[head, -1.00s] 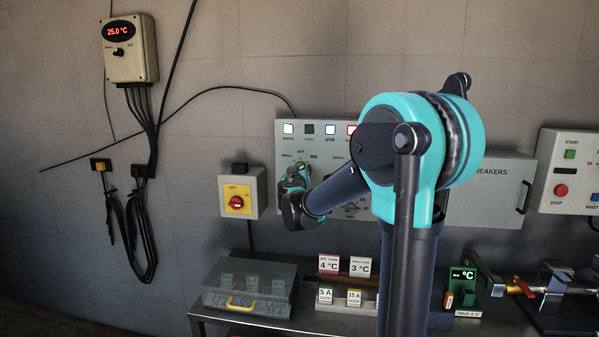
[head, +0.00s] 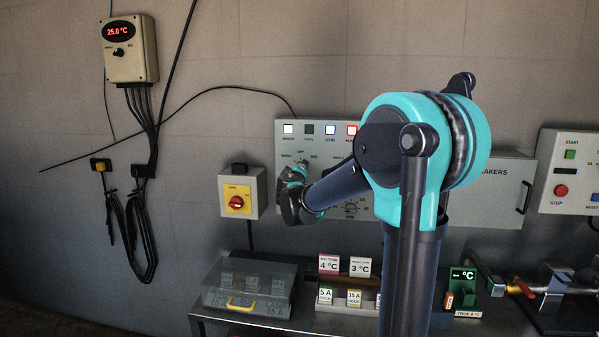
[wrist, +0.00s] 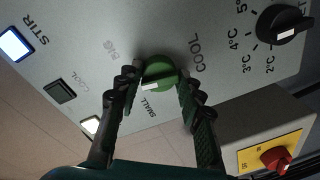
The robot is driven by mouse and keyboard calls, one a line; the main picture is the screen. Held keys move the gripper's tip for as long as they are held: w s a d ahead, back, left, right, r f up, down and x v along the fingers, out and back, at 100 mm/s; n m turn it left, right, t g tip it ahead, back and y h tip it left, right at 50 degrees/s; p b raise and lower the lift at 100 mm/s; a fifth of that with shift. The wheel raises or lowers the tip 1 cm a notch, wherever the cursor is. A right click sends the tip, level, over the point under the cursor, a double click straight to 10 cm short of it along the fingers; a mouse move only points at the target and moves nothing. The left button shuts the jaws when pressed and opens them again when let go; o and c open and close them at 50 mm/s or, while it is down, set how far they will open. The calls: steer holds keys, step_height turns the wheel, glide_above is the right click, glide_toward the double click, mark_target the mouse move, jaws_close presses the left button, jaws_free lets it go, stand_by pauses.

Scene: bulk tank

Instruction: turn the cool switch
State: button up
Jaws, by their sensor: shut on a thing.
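The cool switch is a green knob (wrist: 159,73) with a white pointer mark, on a grey panel (head: 284,135). In the wrist view the words COOL, SMALL and a faint BIG stand around it. My gripper (wrist: 158,78) has one finger on each side of the knob and is shut on it. In the head view my wrist and forearm cover most of the panel's lower middle, and the knob is hard to make out behind my gripper (head: 299,170).
A black temperature dial (wrist: 284,24) sits near the knob. A yellow box with a red rotary switch (head: 237,202) is just left of the panel. Below is a bench with a clear-lidded box (head: 250,285) and small label cards (head: 329,264). A breaker box (head: 500,190) stands to the right.

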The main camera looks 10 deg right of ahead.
steer(key=shift+r+n, duration=0.1)
steer(key=shift+n, duration=0.8)
steer(key=o, duration=1.1)
steer(key=shift+o, duration=0.2)
steer(key=v, duration=1.2)
